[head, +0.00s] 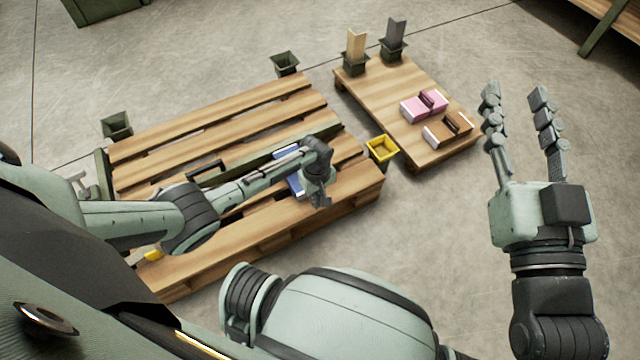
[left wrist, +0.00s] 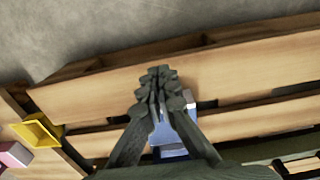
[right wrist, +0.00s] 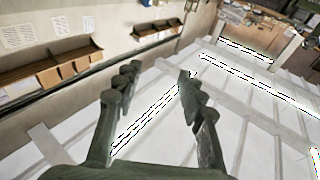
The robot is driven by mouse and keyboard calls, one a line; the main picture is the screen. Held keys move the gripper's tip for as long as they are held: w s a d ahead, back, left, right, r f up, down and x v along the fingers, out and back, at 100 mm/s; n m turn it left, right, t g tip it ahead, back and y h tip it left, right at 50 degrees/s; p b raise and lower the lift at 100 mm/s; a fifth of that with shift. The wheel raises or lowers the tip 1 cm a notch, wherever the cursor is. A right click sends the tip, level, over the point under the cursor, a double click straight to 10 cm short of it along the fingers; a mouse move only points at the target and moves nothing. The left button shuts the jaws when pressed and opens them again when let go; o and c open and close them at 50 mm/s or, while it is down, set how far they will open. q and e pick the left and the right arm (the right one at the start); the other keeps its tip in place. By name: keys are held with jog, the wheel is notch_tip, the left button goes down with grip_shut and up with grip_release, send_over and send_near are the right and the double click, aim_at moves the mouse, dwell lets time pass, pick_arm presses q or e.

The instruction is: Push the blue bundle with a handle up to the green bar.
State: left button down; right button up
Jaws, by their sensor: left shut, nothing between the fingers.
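The blue bundle (head: 296,187) lies on the slatted wooden pallet, partly hidden under my left arm and gripper. Its handle is not clear to see. In the left wrist view the blue bundle (left wrist: 172,138) shows behind and between my fingers. The green bar (head: 258,157) runs across the pallet on the far side of the bundle. The gap between them is hard to judge. My left gripper (head: 321,203) is shut and empty, pointing down at the near side of the bundle; whether it touches is unclear. My right gripper (head: 515,92) is open and empty, raised over the floor at right.
A yellow bin (head: 382,149) stands at the pallet's right edge. Dark green bins (head: 285,63) stand around. A dark handle (head: 207,168) shows left of my left gripper.

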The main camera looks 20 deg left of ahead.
pick_arm(q)
notch_tip(320, 180, up, 4)
jog(key=shift+f+p, duration=0.2)
jog(key=shift+p, duration=0.55)
jog(key=shift+r+p, duration=0.7)
jog(key=shift+r, duration=1.1)
pick_arm(e)
jog(key=s+d+f+g+h, duration=0.2)
jog(key=d+f+g+h, duration=0.3)
jog(key=f, duration=1)
jog(key=shift+d+f+m+g, duration=0.15)
jog(key=shift+d+m+g, duration=0.15)
jog(key=shift+d+g, duration=1.45)
